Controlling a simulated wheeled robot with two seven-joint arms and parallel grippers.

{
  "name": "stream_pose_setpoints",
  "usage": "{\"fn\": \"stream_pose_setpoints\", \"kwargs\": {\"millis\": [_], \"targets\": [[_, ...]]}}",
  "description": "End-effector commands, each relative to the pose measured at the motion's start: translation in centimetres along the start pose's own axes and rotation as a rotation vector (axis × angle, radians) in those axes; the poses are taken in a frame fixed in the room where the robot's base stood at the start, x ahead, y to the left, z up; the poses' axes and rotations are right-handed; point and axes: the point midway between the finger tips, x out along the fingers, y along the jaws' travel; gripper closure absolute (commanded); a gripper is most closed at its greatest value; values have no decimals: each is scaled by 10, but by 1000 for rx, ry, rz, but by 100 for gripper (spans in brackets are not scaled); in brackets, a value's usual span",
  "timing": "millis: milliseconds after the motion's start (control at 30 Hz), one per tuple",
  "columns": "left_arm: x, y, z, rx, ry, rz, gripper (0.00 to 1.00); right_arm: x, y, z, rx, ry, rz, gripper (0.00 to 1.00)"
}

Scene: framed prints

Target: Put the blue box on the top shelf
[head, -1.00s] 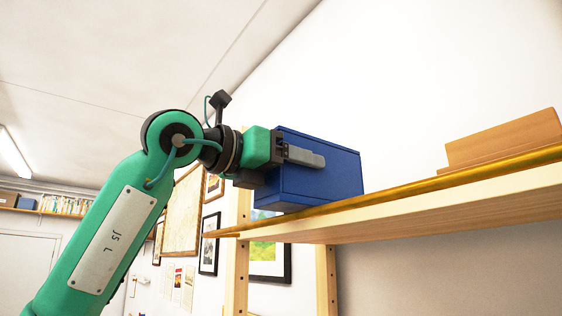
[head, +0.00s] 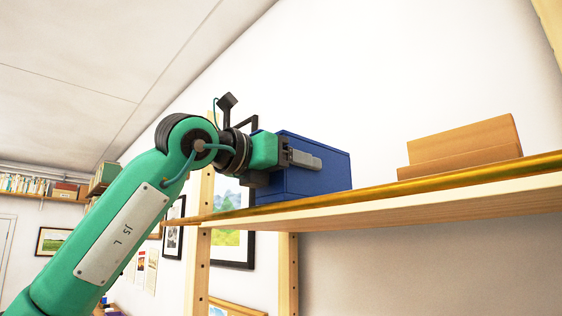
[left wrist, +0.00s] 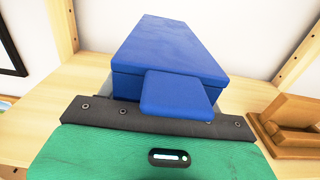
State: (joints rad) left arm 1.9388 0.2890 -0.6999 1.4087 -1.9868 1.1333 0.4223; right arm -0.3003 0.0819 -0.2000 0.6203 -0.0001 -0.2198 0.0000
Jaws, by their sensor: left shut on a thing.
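The blue box (head: 312,165) is at the left end of the top shelf (head: 420,200), behind the shelf's gold front rail. My left gripper (head: 300,158) is shut on the box, with a grey finger along its near side. In the left wrist view the blue box (left wrist: 170,50) is between the fingers, above the pale wooden shelf board (left wrist: 50,100). The rail hides the bottom of the box in the head view, so I cannot tell whether it touches the board. My right gripper is not in view.
Brown wooden blocks or boxes (head: 460,147) stand on the shelf to the right, apart from the blue box. Bare shelf lies between. Wooden uprights (head: 288,270) carry the shelf. Framed prints (head: 232,225) hang on the wall behind.

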Motion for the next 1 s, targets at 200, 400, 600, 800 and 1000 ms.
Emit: {"fn": "stream_pose_setpoints", "kwargs": {"millis": [200, 400, 600, 800, 1000], "targets": [[16, -1, 2, 0, -2, 0, 78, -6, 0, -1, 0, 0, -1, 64], [21, 0, -6, 2, -4, 0, 78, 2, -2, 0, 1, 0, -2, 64], [21, 0, -9, 1, -4, 0, 78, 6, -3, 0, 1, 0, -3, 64], [21, 0, -9, 1, -4, 0, 78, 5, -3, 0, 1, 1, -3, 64], [21, 0, -9, 1, -3, 0, 17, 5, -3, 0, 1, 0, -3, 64]]}}
